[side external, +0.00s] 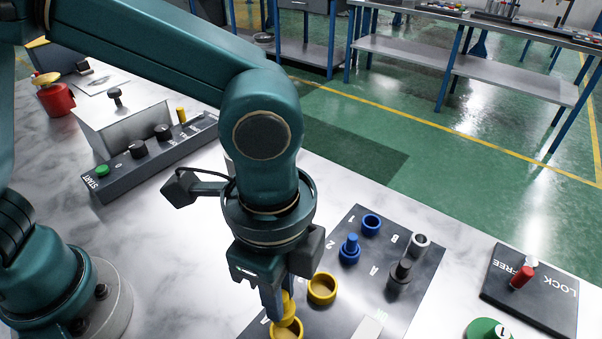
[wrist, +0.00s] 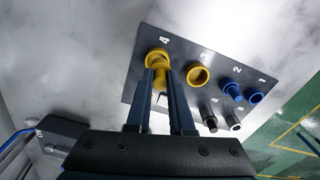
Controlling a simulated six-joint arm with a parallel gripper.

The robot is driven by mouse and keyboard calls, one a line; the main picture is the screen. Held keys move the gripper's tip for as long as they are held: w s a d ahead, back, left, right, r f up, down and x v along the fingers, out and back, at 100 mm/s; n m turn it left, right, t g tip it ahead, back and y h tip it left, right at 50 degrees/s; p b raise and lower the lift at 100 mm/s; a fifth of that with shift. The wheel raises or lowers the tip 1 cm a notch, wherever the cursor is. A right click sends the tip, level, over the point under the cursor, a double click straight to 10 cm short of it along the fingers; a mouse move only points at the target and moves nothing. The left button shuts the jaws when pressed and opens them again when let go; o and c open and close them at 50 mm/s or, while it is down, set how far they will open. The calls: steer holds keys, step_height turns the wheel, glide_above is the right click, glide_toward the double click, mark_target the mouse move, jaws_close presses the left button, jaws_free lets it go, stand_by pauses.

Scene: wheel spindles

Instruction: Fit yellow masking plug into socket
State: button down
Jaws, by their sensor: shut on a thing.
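The yellow masking plug (side external: 288,302) is between the fingers of my gripper (side external: 279,296), which is shut on it. Its lower end is at the yellow ring socket (side external: 287,331) at the panel's near end, overlapping the ring in the picture. In the wrist view the plug (wrist: 160,78) lies between the fingertips (wrist: 160,74), in line with the yellow socket (wrist: 156,55) beside the label 4. I cannot tell how deep the plug sits. A second yellow socket (side external: 322,289), beside label 3, is empty. The fingers hide part of the plug.
The dark panel (side external: 425,283) also bears a blue socket with a blue plug (side external: 349,248), an empty blue socket (side external: 371,224), a black part (side external: 399,275) and a grey ring (side external: 420,243). A LOCK/FREE plate (side external: 545,299) and green disc (side external: 487,329) lie to the right.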

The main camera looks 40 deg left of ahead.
mark_target(285, 317)
steer(key=shift+s+d+f, duration=0.15)
steer(key=shift+d+f, duration=0.05)
steer(key=shift+d, duration=0.15)
steer(key=shift+f, duration=2)
steer(key=shift+f, duration=0.2)
steer(key=c, duration=0.8)
jaws_free()
